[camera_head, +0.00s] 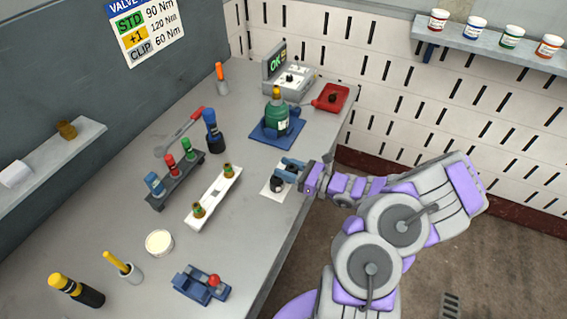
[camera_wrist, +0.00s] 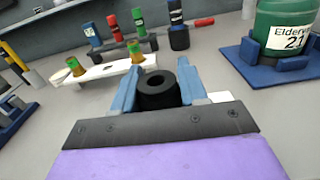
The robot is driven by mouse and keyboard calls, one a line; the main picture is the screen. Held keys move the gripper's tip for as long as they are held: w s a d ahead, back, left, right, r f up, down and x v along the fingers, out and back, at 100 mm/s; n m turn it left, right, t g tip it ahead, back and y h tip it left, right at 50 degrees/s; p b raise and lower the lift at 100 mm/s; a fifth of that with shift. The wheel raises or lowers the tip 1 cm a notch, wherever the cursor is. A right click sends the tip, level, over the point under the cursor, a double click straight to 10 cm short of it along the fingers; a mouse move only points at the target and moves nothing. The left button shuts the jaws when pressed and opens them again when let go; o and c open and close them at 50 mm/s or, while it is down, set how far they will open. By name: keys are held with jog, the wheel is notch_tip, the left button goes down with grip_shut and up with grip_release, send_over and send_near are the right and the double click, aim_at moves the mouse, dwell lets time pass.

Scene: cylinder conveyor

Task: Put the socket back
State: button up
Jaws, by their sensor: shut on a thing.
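My gripper (camera_head: 291,172) is near the table's right edge, with its blue fingers shut on a black hollow cylinder that looks like the socket (camera_head: 277,183). In the wrist view the socket (camera_wrist: 157,90) sits upright between both fingers, its round hole facing up. It is at a white square pad (camera_head: 268,192); I cannot tell whether it touches it. A dark rack (camera_head: 178,185) stands to the left, with blue (camera_head: 154,184), red (camera_head: 170,163) and green (camera_head: 188,149) topped pieces in it. Any free place in the rack is not clear.
A white holder (camera_head: 214,197) with two brass-and-green parts lies between rack and gripper. A green bottle (camera_head: 276,118) stands on a blue base behind. A blue fixture (camera_head: 201,286) is in front.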

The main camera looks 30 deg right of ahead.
jog(key=w, duration=0.2)
jog(key=w+d, duration=0.1)
jog(key=w, duration=0.1)
jog(key=w+d+b, duration=0.1)
jog(key=w, duration=0.1)
jog(key=shift+w+d+f, duration=0.1)
jog(key=shift+w+f, duration=0.15)
jog(key=shift+f, duration=0.1)
jog(key=shift+w+f+b, duration=0.1)
jog(key=shift+f+b, duration=0.75)
jog(key=shift+f, duration=1)
jog(key=shift+r, duration=0.1)
jog(key=o, duration=1.2)
